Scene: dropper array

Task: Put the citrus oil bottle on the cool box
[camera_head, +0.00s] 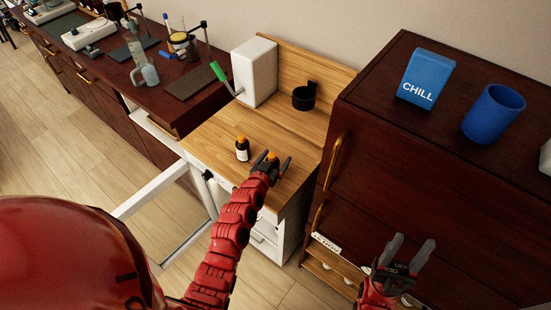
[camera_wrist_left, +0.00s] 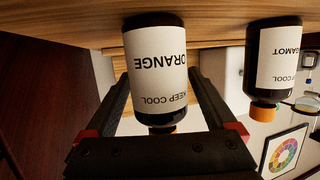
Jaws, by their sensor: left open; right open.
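The orange oil bottle, dark with a white label reading ORANGE and KEEP COOL, stands between the fingers of my left gripper in the left wrist view (camera_wrist_left: 156,70). In the head view the left gripper (camera_head: 271,162) mostly hides it. The left gripper is open around the bottle. A second dark bottle with an orange cap (camera_head: 242,149) stands just left; its label, partly cut off, reads GAMOT in the left wrist view (camera_wrist_left: 283,62). The blue box marked CHILL (camera_head: 427,78) stands on the dark cabinet at right. My right gripper (camera_head: 410,252) is open and empty in front of that cabinet.
A blue cup (camera_head: 493,114) stands right of the CHILL box on the cabinet top (camera_head: 395,124). A white box (camera_head: 255,70) with a green-handled lever and a black cup (camera_head: 304,97) are on the wooden counter (camera_head: 208,141). A cluttered dark bench (camera_head: 110,50) is at left.

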